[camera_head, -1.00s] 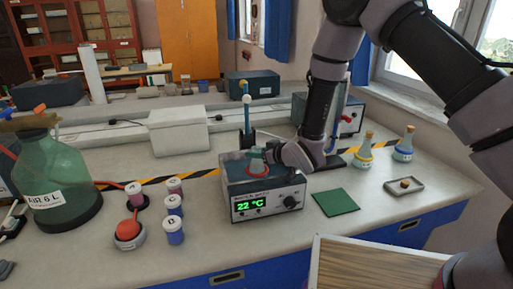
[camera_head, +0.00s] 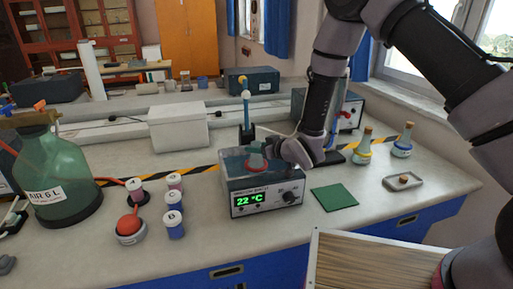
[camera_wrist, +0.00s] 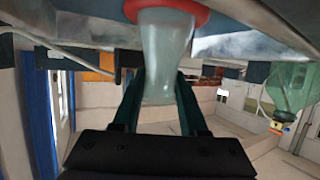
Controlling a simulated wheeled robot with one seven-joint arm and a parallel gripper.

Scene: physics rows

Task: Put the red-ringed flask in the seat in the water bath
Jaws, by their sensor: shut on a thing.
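The red-ringed flask (camera_wrist: 165,55) is pale, clear glass, held between the two fingers of my gripper (camera_wrist: 160,105) in the wrist view. Its red ring is at the top edge of that view. In the head view my gripper (camera_head: 267,148) is over the water bath (camera_head: 238,187), a dark box with a light front reading 22 °C. The flask (camera_head: 257,159) shows there at the bath's open top, its red ring low at the water area. The seat is hidden, and I cannot tell whether the flask touches it.
Two corked flasks (camera_head: 363,151) with coloured rings stand at the right, near a small tray (camera_head: 418,183). A green mat (camera_head: 335,197) lies right of the bath. Lidded jars (camera_head: 174,222), a red-topped device (camera_head: 130,229) and a large green bottle (camera_head: 55,180) stand left.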

